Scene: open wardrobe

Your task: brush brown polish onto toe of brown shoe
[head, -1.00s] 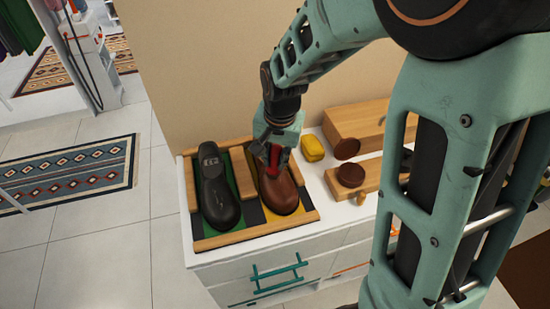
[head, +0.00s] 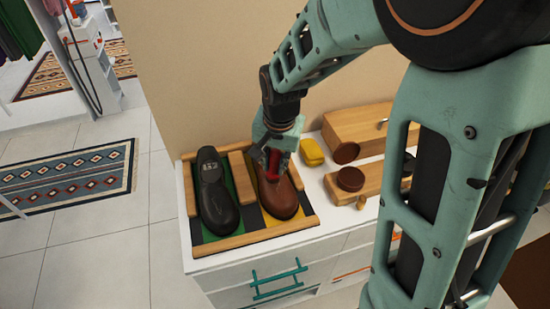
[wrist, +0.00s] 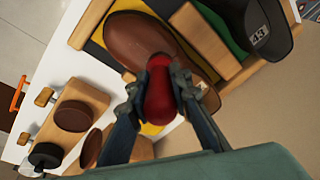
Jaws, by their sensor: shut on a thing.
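The brown shoe (head: 279,198) lies in the right, yellow-lined bay of a wooden tray (head: 250,238), its toe toward the front of the cabinet. My gripper (head: 274,172) is above the rear part of the shoe, shut on a red object (wrist: 160,88), seemingly a brush handle. The wrist view shows both fingers on its sides, with the brown shoe's toe (wrist: 135,35) beyond it. The brush's lower end is hidden, so I cannot tell whether it touches the shoe. A brown round pad or tin (head: 350,178) sits on a wooden stand to the right.
A black shoe (head: 217,195) lies in the tray's left, green-lined bay, beyond a wooden divider (head: 243,180). A yellow item (head: 311,152) and a wooden box (head: 358,125) stand behind. The white cabinet top (head: 325,207) is bare between tray and stand.

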